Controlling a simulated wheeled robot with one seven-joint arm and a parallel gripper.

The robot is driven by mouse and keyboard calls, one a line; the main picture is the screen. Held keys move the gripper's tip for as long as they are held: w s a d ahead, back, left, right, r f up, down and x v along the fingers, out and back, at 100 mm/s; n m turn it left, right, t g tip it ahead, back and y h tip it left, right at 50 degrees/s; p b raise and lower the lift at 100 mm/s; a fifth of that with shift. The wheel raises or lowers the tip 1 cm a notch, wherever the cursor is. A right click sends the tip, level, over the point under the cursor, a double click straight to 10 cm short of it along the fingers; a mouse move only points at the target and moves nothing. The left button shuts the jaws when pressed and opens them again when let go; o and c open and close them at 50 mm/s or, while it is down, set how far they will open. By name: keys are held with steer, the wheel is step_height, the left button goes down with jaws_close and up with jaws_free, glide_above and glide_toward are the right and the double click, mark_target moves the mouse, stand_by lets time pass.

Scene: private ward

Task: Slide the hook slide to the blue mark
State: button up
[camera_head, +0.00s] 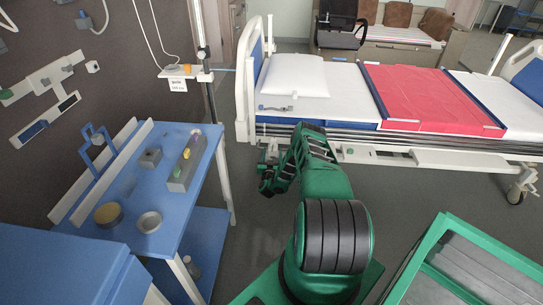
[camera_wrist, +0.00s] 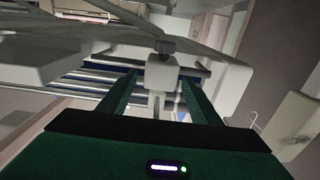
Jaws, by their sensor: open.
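My gripper (camera_wrist: 159,78) is open in the wrist view, with one green finger on each side of a small pale block. This block (camera_wrist: 163,72) looks like the hook slide; it has a darker knob on top and a narrow stem below. I cannot tell whether the fingers touch it. In the head view my gripper (camera_head: 267,184) is low beside the head end of the bed, and the slide is not clear there.
The bed (camera_head: 300,118) with a red cover stands behind my arm. A blue table (camera_head: 128,190) with blocks and round pieces is at the left. A green-framed crate (camera_head: 425,250) is at the lower right. Grey floor lies between the table and my arm.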

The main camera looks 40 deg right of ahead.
steer(key=v, duration=1)
steer(key=shift+s+a, duration=0.2)
